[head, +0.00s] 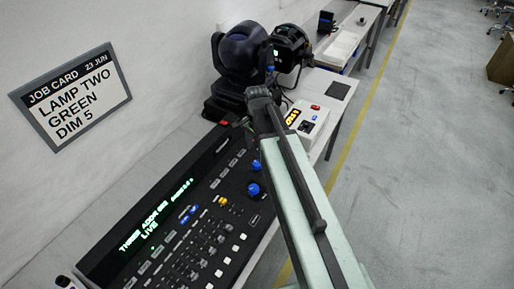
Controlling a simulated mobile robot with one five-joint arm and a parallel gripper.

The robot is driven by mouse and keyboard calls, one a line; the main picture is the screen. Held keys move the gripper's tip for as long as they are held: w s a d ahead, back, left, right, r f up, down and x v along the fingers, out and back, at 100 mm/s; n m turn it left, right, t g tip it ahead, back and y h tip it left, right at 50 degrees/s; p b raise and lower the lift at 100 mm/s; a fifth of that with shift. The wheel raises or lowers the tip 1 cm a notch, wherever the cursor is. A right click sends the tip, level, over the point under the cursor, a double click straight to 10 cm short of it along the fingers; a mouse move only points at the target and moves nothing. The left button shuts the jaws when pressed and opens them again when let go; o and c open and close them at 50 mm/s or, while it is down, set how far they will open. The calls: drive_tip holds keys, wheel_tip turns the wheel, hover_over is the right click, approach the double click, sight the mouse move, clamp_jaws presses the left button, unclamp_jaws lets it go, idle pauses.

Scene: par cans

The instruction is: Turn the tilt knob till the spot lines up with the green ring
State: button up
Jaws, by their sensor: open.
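A black lighting console (180,210) fills the lower left. It has two blue knobs, an upper one (256,166) and a lower one (253,189); I cannot read which one is tilt. Its green display (156,217) shows the word LIVE at the bottom; the rest is hard to read. My arm reaches up from the lower right, and my gripper (260,95) is at its dark far end, beyond the knobs and apart from them. It is open with nothing seen in it. Neither the light spot nor the green ring is in view.
A wall card (72,93) reads LAMP TWO, GREEN, DIM 5. Two dark lamp heads, one left (240,52) and one right (290,45), stand beyond my gripper. A white box (307,121) with an orange display sits right of my arm.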

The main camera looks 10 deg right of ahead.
sight(257, 163)
drive_tip(key=shift+m, duration=1.2)
wheel_tip(257, 163, down, 8)
drive_tip(key=b, duration=0.8)
clamp_jaws()
